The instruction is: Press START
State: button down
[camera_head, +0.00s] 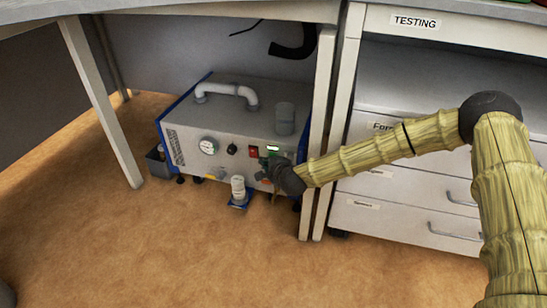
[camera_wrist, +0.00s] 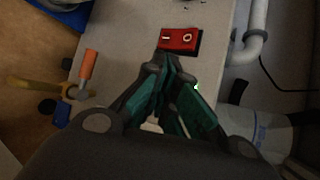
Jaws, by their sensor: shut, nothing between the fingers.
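A grey machine (camera_head: 235,122) with blue edges stands on the floor under the bench. Its front carries a red rocker switch (camera_head: 253,151) and a small green-lit part (camera_head: 272,148) to the right of it. No START label is legible. My gripper (camera_head: 265,166) is at the machine's front, just below these controls, and hides part of the panel. In the wrist view my gripper (camera_wrist: 167,72) is shut and empty, its tips close to the red switch (camera_wrist: 179,39) with its I and O marks. I cannot tell whether they touch. A green glint shows beside the right finger.
A round gauge (camera_head: 208,146) and a black knob (camera_head: 231,149) sit on the panel's left. A pale fitting (camera_head: 238,187) stands out in front, low down. A bench leg (camera_head: 318,130) and drawer cabinet (camera_head: 400,200) are close on the right. Open floor (camera_head: 150,240) lies in front.

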jog(key=shift+s+a, duration=0.1)
jog(key=shift+s, duration=0.25)
jog(key=shift+s+a+p, duration=0.25)
jog(key=shift+s, duration=0.55)
jog(key=shift+s+a+p, duration=0.25)
jog(key=shift+s+a, duration=0.05)
jog(key=shift+s, duration=0.45)
jog(key=shift+s+a+p, duration=0.25)
jog(key=shift+s, duration=0.55)
